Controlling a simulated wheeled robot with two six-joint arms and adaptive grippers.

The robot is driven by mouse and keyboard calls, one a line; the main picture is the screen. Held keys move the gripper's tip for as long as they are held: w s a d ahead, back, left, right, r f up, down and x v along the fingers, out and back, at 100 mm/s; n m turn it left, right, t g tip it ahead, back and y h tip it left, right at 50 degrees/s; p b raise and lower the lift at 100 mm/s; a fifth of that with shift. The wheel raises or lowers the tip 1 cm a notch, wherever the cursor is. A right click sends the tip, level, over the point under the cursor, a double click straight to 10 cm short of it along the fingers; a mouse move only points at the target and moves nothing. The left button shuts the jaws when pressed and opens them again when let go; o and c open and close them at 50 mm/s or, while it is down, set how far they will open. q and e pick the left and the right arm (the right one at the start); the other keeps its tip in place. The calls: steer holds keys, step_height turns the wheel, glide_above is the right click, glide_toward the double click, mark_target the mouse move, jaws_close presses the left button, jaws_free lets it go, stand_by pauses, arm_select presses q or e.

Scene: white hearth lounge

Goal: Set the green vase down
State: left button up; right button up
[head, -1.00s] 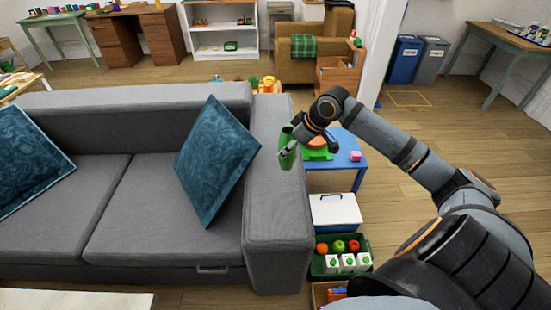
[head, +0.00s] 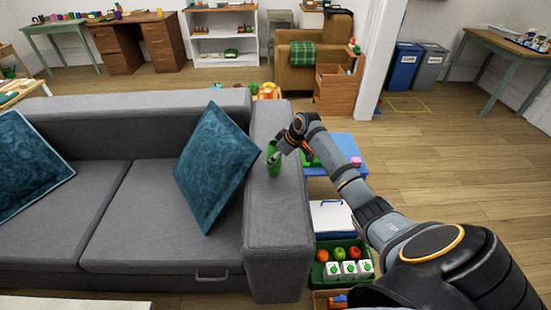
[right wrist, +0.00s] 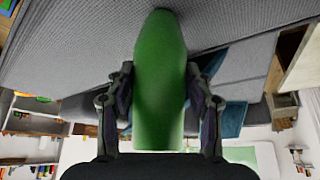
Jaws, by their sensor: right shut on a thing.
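The green vase (head: 273,166) is over the top of the grey sofa's right armrest (head: 277,215) in the head view, close to upright. My right gripper (head: 276,156) is shut on it. In the right wrist view the vase (right wrist: 160,60) stands between the two fingers of my right gripper (right wrist: 160,78), one on each side. Its far end is near the grey fabric; I cannot tell whether it touches. My left gripper is not in view.
A teal cushion (head: 213,165) leans left of the armrest. To the right are a blue table (head: 340,148) with a pink block (head: 356,162), a white lidded box (head: 332,218) and a green crate (head: 322,274) of fruit and cartons. The armrest's front part is clear.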

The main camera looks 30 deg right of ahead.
steer(key=shift+f, duration=0.15)
steer(key=shift+f, duration=0.1)
steer(key=o, duration=1.3)
